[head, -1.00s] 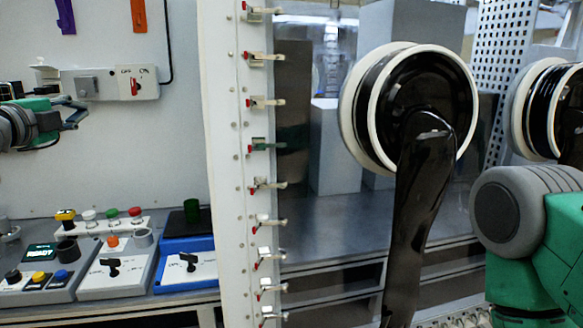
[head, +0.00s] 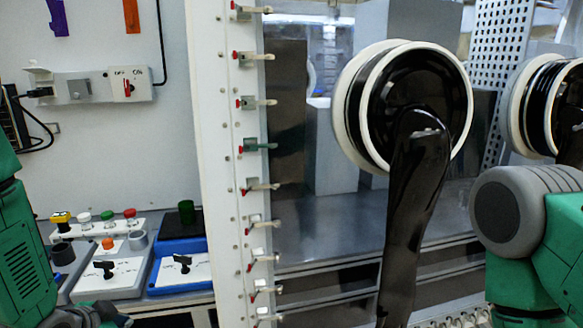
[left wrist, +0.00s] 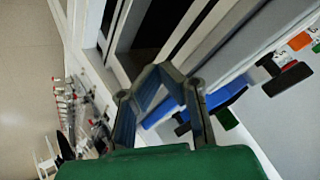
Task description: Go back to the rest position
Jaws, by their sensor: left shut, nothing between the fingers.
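My left arm (head: 25,245) comes in at the left edge of the head view, with its green link large in the corner. My left gripper (left wrist: 160,75) shows in the left wrist view with its blue-grey fingers closed together and nothing between them. In the head view only a dark and green part of its wrist shows at the bottom edge, low in front of the bench controls. My right arm (head: 530,240) stands at the right of the head view, and its gripper is out of the picture.
A white clamp-lined frame post (head: 235,150) borders the glovebox window. A black glove port (head: 410,110) with a hanging sleeve stands right of it. Control boxes, a blue one (head: 180,270) among them, sit on the bench. A switch box (head: 100,87) is on the wall.

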